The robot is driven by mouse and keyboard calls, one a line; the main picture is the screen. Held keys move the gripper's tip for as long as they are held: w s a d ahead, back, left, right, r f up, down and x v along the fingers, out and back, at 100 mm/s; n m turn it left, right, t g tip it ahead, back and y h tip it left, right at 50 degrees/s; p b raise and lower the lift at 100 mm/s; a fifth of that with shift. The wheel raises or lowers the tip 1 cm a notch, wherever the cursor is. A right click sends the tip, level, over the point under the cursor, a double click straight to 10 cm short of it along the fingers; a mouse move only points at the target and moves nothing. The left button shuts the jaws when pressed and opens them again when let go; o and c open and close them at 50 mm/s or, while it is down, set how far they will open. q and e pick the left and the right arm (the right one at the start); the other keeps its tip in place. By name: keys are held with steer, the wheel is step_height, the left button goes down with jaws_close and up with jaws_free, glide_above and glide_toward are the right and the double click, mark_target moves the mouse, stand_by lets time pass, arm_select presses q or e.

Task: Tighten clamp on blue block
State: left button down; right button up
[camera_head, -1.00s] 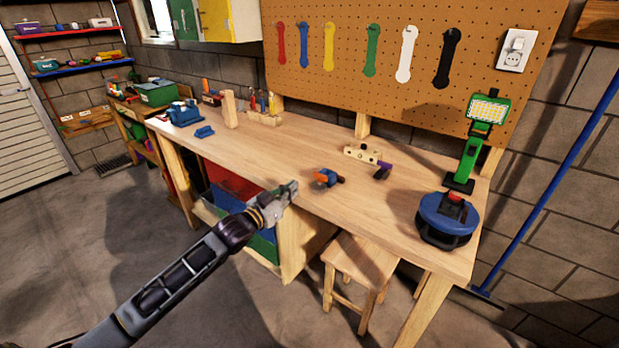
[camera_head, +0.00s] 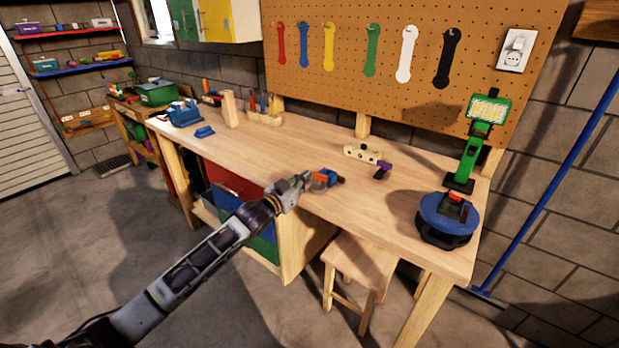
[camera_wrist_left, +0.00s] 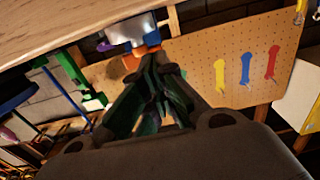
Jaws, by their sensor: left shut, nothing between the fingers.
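A small blue and orange piece (camera_head: 334,178), which looks like a block with a clamp, lies near the front edge of the workbench (camera_head: 250,160). My left gripper (camera_head: 306,180) is shut and empty, with its tips close to the left, orange side of this piece. I cannot tell whether they touch. In the left wrist view the closed fingers (camera_wrist_left: 152,72) point at an orange part (camera_wrist_left: 133,56), partly hidden behind the tips. My right gripper is not in view.
Behind lie a pale block with holes (camera_head: 362,153) and a purple-ended tool (camera_head: 383,170). A green work lamp (camera_head: 468,160) and a round blue device (camera_head: 446,215) stand to the right. A blue vise (camera_head: 180,113) and a small blue object (camera_head: 204,132) are far left. A stool (camera_head: 362,262) stands in front.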

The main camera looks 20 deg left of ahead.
mark_target(319, 183)
arm_select(q)
steer(key=shift+x, duration=0.9)
steer(key=shift+w+d, duration=0.1)
steer(key=shift+w, duration=0.3)
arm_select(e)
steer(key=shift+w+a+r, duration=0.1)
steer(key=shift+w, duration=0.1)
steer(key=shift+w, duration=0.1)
arm_select(q)
steer(key=shift+h, duration=0.3)
steer(key=shift+w+d+m+p, duration=0.1)
steer(key=shift+m+p, duration=0.2)
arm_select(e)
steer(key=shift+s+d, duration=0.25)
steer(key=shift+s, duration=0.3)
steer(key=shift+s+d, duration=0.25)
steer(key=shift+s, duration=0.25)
arm_select(q)
steer(key=shift+g+h, duration=0.3)
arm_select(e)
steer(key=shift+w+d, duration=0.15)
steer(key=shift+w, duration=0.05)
